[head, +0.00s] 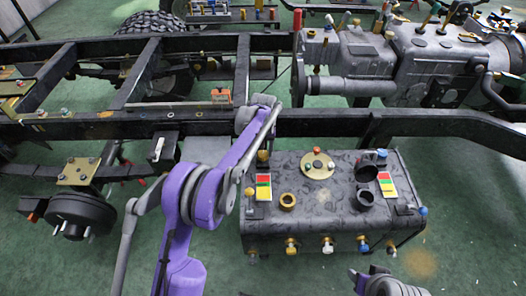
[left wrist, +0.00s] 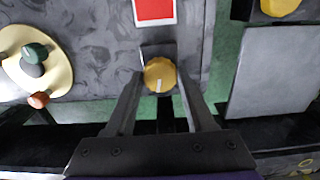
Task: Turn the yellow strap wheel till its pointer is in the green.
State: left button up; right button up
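The yellow strap wheel (left wrist: 160,74) is a small round knob with a white pointer line, which points down in the left wrist view, away from the coloured card. In the head view the yellow wheel (head: 263,155) sits at the back left of the dark tank's top. The card (head: 264,187) has red, green and yellow fields; its red end (left wrist: 155,11) shows in the wrist view. My left gripper (left wrist: 160,90) is open, with one finger on each side of the wheel; I cannot tell whether they touch it.
The tank (head: 330,215) also carries a brass disc (head: 317,165), a second coloured card (head: 387,185), dark caps and a brass ring. Several knobs line its front. The black frame rail (head: 330,122) runs close behind the tank. Green floor lies in front.

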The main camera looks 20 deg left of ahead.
aim_at(263, 153)
pick_arm(q)
jog(key=o, duration=0.3)
jog(key=shift+o, duration=0.2)
notch_tip(263, 153, up, 11)
jog(key=p, duration=0.1)
dwell(0.4)
